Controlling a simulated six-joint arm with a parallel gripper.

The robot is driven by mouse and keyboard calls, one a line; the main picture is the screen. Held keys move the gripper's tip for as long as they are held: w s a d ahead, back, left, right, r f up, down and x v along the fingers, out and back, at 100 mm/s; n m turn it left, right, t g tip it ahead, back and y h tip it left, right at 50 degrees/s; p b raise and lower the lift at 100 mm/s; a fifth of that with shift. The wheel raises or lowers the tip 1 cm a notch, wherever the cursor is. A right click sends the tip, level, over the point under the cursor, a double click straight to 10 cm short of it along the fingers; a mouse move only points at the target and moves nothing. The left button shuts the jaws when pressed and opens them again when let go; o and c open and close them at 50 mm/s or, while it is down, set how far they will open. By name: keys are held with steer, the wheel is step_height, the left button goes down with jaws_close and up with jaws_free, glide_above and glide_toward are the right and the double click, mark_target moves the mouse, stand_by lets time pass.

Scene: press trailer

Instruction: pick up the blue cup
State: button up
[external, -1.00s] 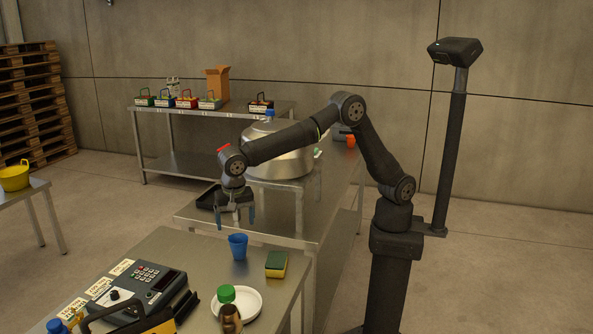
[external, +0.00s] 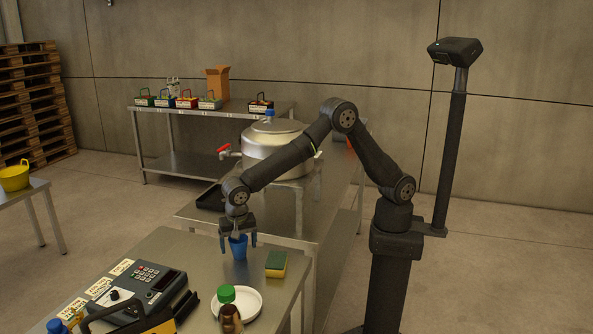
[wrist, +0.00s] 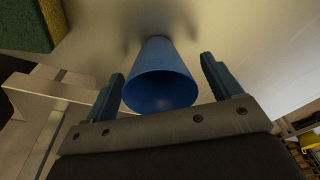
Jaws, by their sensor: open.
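The blue cup (external: 239,248) stands upright on the front metal table (external: 200,262), near its back edge. My gripper (external: 238,243) is just above it, pointing down, with its two fingers apart on either side of the cup. In the wrist view the cup (wrist: 159,80) shows its open mouth between the two fingers of my gripper (wrist: 160,80). The fingers appear apart from the cup's wall. The gripper is open and holds nothing.
A green and yellow sponge (external: 276,264) lies right of the cup, also seen in the wrist view (wrist: 32,22). A white plate (external: 250,303), a green-capped bottle (external: 227,295) and a keypad device (external: 150,285) are nearer the front. A large metal pot (external: 272,150) stands behind.

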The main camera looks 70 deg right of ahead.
steer(key=c, duration=1)
steer(key=shift+c, duration=0.2)
steer(key=shift+r, duration=0.1)
